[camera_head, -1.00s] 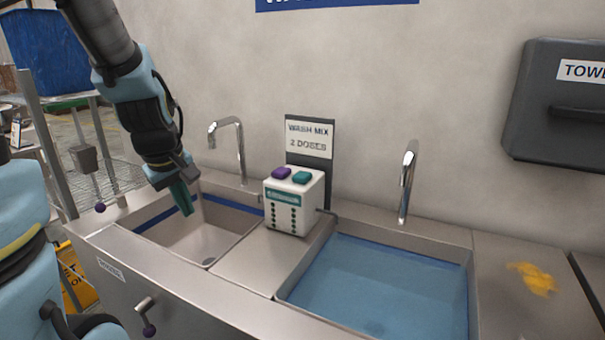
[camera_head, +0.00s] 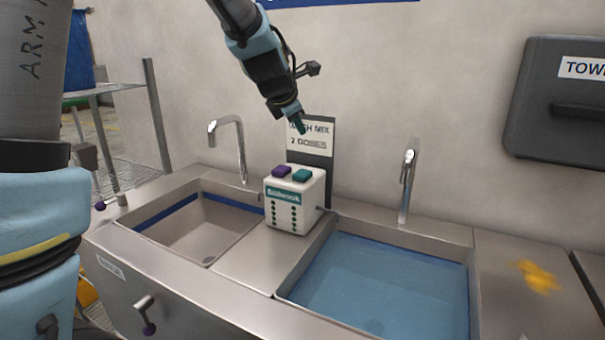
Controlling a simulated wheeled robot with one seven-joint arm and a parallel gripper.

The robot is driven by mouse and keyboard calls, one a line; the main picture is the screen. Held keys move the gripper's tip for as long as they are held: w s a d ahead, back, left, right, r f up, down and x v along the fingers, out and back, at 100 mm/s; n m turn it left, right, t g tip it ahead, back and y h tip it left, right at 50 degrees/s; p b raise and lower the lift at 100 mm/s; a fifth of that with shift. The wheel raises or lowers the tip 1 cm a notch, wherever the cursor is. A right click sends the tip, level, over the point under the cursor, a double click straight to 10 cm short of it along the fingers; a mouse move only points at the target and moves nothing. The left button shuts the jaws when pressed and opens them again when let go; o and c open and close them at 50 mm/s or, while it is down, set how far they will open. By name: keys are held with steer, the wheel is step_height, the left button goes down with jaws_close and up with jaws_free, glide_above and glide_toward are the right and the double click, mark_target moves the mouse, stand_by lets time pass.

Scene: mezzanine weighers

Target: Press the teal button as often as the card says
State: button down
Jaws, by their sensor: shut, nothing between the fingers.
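The white dispenser box (camera_head: 294,204) stands on the steel ledge between two sinks. On its top are a purple button (camera_head: 281,171) at the left and the teal button (camera_head: 302,175) at the right. The card (camera_head: 310,138) on a dark backboard behind it reads "WASH MIX, 2 DOSES"; my gripper covers part of its top line. My gripper (camera_head: 301,128) is shut and empty, pointing down above the teal button and apart from it.
The left sink (camera_head: 205,240) is empty; the right sink (camera_head: 385,285) holds blue water. A tap stands behind each: left tap (camera_head: 241,150), right tap (camera_head: 406,180). A dark towel holder (camera_head: 560,110) hangs on the right wall.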

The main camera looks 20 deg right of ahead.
stand_by(0.4)
steer(key=b, duration=0.7)
glide_above(300, 174)
step_height(300, 174, down, 7)
steer(key=shift+f, duration=0.15)
steer(key=shift+f+b, duration=0.6)
steer(key=shift+f, duration=0.2)
stand_by(0.9)
steer(key=shift+f, duration=0.35)
steer(key=shift+f+b, duration=0.6)
steer(key=shift+b, duration=0.05)
stand_by(0.7)
steer(key=shift+r, duration=0.1)
steer(key=shift+r+p, duration=0.9)
steer(key=shift+p, duration=0.15)
